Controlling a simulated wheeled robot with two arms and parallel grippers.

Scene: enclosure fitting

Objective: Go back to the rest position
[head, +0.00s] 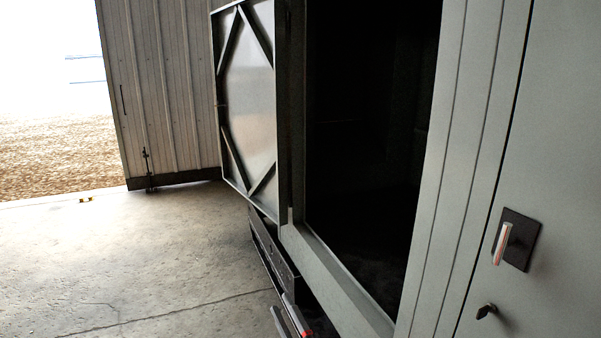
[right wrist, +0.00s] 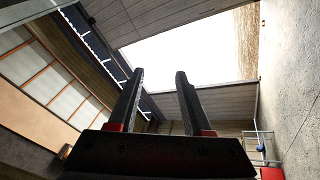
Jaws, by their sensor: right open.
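My right gripper (head: 281,304) shows at the bottom edge of the head view, just outside the lower sill of the enclosure opening. In the right wrist view my right gripper (right wrist: 160,76) has its two dark fingers spread apart with nothing between them. The grey-green enclosure (head: 335,277) has a dark opening. Its braced door (head: 250,85) stands swung open on the left. My left gripper is not in view.
A closed panel (head: 570,150) on the right carries a handle (head: 503,243) on a dark plate and a small black knob (head: 486,311). The concrete floor (head: 150,260) at left is clear, leading to an open bay beside a corrugated wall (head: 165,80).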

